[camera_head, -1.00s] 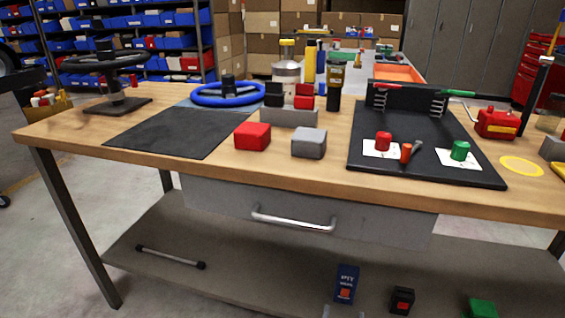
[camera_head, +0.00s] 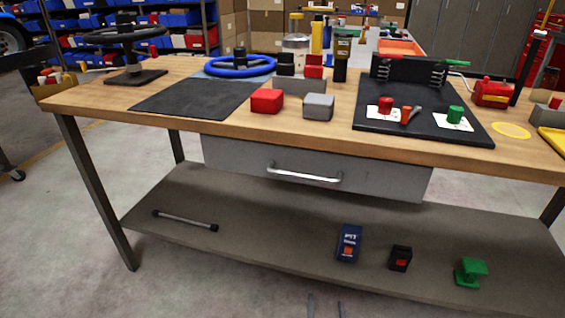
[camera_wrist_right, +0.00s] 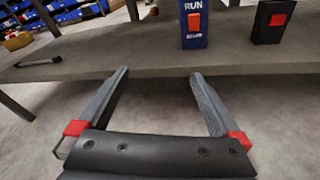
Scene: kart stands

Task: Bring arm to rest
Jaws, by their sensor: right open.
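My right gripper (camera_wrist_right: 158,85) is open and empty in the right wrist view, its two grey fingers spread apart in front of the lower shelf's edge. Only its fingertips (camera_head: 325,304) show at the bottom edge of the head view, below and in front of the shelf. It touches nothing that I can see. My left gripper is not in view.
The workbench top (camera_head: 330,138) holds a red block (camera_head: 267,101), a grey block (camera_head: 318,107) and a black board (camera_head: 423,128). The lower shelf (camera_head: 270,235) holds a blue box (camera_head: 349,244), a black-and-red box (camera_head: 400,258) and a green part (camera_head: 470,271). The floor in front is clear.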

